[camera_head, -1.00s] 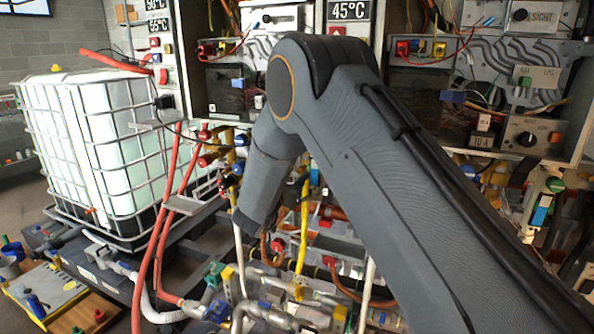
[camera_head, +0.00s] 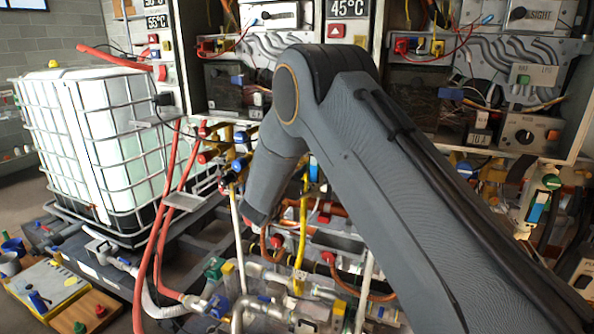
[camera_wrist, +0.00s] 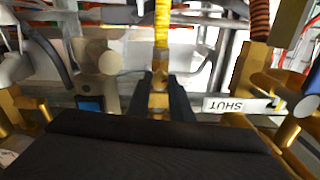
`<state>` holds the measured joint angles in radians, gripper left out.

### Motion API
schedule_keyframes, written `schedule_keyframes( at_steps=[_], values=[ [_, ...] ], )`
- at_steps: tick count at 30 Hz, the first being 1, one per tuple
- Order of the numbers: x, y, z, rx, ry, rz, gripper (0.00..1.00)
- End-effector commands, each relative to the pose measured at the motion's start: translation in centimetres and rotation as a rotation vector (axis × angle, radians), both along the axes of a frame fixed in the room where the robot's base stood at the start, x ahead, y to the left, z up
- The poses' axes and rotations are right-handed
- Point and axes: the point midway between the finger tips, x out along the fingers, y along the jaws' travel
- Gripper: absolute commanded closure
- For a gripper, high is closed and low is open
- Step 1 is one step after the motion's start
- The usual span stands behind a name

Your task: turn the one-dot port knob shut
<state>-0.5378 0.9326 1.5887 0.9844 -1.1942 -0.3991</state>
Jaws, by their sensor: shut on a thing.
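In the wrist view my gripper (camera_wrist: 167,97) has its two dark fingers pressed on either side of a narrow brass-coloured part (camera_wrist: 159,103). This part lies in line with a yellow hose (camera_wrist: 161,24) above it. No dot marks are legible on it, so I cannot tell from its look that it is the one-dot port knob. A white label reading SHUT (camera_wrist: 240,105), upside down, is to the right of the fingers. In the head view my gripper is hidden behind my own arm, among the pipes below the cabinets.
Brass pipes (camera_wrist: 30,110) and a beige round part (camera_wrist: 110,62) are close on the left. Another brass fitting (camera_wrist: 290,130) is on the right. In the head view, a caged white tank (camera_head: 100,140) stands at the left and red hoses (camera_head: 165,200) run beside the pipework.

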Motion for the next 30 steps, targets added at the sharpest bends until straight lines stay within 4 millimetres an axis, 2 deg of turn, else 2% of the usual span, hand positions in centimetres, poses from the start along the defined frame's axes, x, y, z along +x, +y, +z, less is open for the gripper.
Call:
schedule_keyframes(
  at_steps=[11, 30],
  values=[
    [0.12, 0.06, -0.11, 0.160, -0.059, 0.001, 1.00],
    [0.12, -0.06, -0.28, 0.722, -0.264, 0.002, 1.00]
  ],
)
